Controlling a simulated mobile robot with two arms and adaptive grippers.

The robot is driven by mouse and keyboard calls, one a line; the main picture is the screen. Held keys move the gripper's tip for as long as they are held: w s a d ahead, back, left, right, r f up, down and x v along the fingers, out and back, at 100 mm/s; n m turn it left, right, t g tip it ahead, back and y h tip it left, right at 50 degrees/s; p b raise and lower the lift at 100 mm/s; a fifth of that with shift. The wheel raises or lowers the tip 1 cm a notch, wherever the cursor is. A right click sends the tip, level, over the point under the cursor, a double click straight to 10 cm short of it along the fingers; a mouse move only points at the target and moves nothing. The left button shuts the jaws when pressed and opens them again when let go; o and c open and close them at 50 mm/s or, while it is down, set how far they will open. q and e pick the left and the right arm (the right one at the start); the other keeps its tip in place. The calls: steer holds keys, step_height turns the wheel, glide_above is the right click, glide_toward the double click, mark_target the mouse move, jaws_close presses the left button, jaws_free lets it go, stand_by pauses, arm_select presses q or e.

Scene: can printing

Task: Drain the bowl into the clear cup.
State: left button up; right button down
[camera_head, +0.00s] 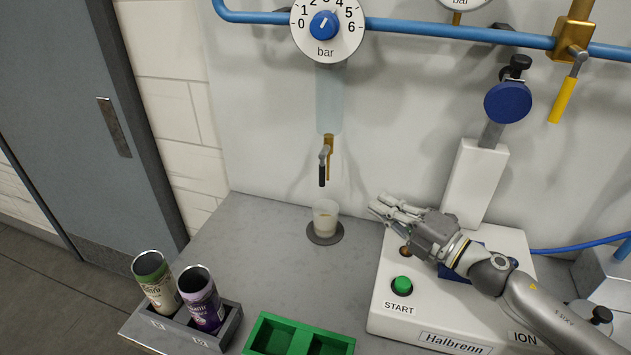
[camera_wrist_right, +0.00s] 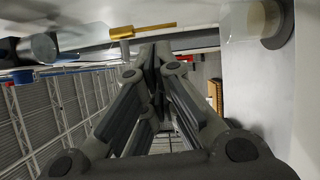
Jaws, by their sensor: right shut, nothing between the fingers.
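The translucent bowl (camera_head: 329,105) hangs on the wall below the left pressure gauge; I cannot make out a liquid level in it. A brass drain tap (camera_head: 328,146) with a dark lever (camera_head: 322,174) pointing down is beneath it. The clear cup (camera_head: 325,212) stands upright below the tap on a dark round pad (camera_head: 325,238), with some pale yellowish liquid low inside. My right gripper (camera_head: 381,207) is shut and empty, to the right of the cup and apart from it. In the wrist view the cup (camera_wrist_right: 240,22) shows at the upper right. My left gripper is out of view.
A white machine (camera_head: 382,300) with a green START button (camera_head: 402,286) stands under my right arm. Two cans (camera_head: 154,278) (camera_head: 201,298) stand in a grey holder (camera_head: 229,328) at the front left, beside a green tray (camera_head: 297,338). The counter left of the cup is clear.

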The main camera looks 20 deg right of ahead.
mark_target(324, 166)
steer(key=w+a+r+m+t+h+p, duration=0.1)
steer(key=a+m+h, duration=0.35)
steer(key=a, duration=0.45)
steer(key=w+a+r+m+h+p, duration=0.1)
steer(key=a+r+m+h, duration=0.15)
steer(key=a+h, duration=0.5)
steer(key=w+y+p, duration=0.2)
steer(key=w+p, duration=0.1)
steer(key=w, duration=0.7)
steer(key=s+d, duration=0.1)
steer(key=s+d+f+p, duration=0.1)
steer(key=d, duration=0.1)
steer(key=shift+s+d+f, duration=0.1)
steer(key=shift+s+d, duration=0.05)
steer(key=shift+d, duration=0.05)
